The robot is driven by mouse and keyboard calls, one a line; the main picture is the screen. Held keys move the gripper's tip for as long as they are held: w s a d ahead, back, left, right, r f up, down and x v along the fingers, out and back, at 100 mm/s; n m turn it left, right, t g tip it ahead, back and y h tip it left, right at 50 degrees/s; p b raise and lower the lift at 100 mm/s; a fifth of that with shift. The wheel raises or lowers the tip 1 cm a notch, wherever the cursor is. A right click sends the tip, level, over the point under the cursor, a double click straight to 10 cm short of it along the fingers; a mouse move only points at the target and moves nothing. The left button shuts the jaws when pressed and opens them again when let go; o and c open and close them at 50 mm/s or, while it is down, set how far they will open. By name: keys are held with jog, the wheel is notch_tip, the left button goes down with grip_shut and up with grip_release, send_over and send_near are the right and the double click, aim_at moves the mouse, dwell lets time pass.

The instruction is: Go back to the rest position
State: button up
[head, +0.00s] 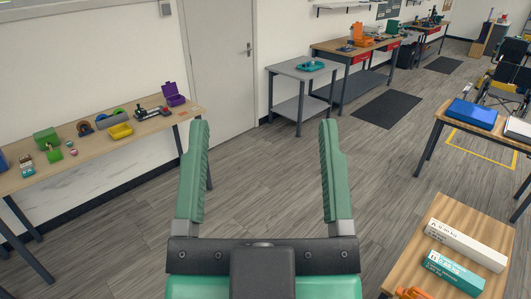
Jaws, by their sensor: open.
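My gripper (264,170) is at the lower middle of the head view. Its two green ribbed fingers stand wide apart, and nothing is between them. Only the grey plank floor (262,195) shows in the gap. The fingers point up and away in the picture, and they touch no table or object that I can see.
A wooden table (88,158) with small items stands at left. A grey cart (301,72) with a teal tray (310,66) stands beyond. At lower right a wooden table (465,211) holds boxes (466,246). A dark mat (387,109) lies on open floor.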

notch_tip(320, 180, up, 16)
jog(key=p, duration=1.6)
jog(key=shift+o, duration=0.4)
jog(key=shift+w, duration=0.1)
